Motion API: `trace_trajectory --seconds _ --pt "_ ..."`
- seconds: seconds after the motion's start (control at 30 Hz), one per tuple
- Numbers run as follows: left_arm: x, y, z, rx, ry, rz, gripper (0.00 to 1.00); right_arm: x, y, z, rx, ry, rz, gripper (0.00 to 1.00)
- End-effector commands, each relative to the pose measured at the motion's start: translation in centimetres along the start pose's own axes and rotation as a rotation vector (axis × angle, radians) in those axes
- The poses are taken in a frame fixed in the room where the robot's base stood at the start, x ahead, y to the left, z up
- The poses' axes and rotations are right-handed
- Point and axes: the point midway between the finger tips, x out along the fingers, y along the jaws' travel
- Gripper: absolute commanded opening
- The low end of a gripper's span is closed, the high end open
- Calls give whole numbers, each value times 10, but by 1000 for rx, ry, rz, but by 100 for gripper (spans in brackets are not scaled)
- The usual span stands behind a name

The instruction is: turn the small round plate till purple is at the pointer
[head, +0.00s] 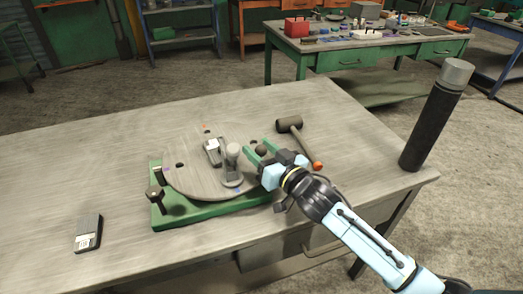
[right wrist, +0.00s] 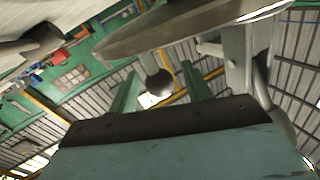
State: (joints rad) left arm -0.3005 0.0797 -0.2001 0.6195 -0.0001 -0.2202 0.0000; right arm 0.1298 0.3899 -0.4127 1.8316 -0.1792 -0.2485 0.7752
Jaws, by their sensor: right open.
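The small round plate (head: 188,178) is grey and lies on a green base (head: 185,217) on the workbench. It has dark holes and small coloured marks; an orange mark (head: 205,126) shows at its far edge. A dark ball knob (head: 261,150) stands at the plate's right side. My right gripper (head: 258,149) is open, its green fingers on either side of the knob. In the right wrist view the ball knob (right wrist: 158,83) shows between the two fingers, apart from both. My left gripper is out of view.
A grey clamp-like fitting with a pale round-topped handle (head: 233,152) stands on the plate. A mallet (head: 290,125) lies behind my gripper, a dark cylinder (head: 432,120) stands at the right corner, and a small device (head: 88,232) lies front left.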

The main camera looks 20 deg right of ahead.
Motion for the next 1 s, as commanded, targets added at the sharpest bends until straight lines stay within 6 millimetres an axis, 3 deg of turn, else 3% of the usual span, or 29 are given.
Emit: trace_trajectory --seconds 0.13,0.5,1.0 --pt "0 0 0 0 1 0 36 0 0 0 0 0 0 49" --pt "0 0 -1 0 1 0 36 0 0 0 0 0 -1 0" --pt "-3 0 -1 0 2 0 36 -5 -12 1 7 22 83 0"
